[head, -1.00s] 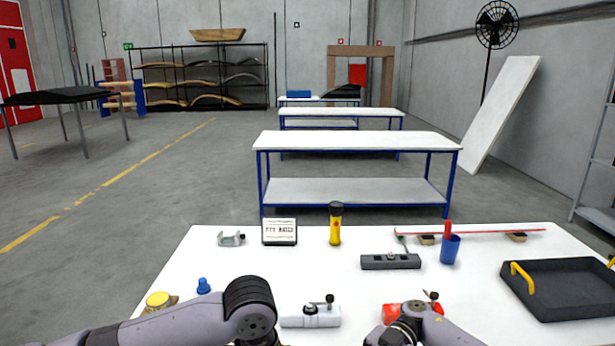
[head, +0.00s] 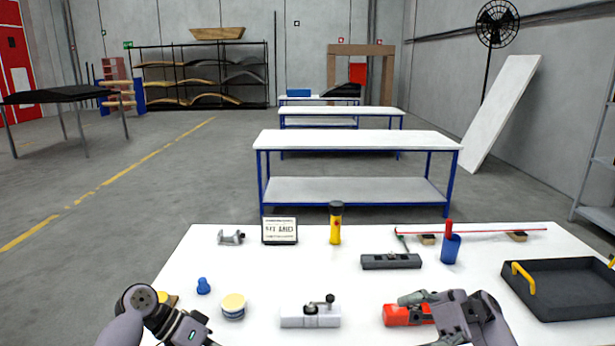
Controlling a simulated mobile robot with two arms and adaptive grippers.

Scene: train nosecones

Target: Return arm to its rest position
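My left arm (head: 141,298) is bent at the lower left, with a dark round joint at its top. Its forearm runs down to the bottom edge, and no fingertips show. My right arm (head: 460,313) is at the bottom right of centre, beside a red block-like tool (head: 398,315) with a grey part on top. Neither arm is seen holding anything.
The table's middle is open.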

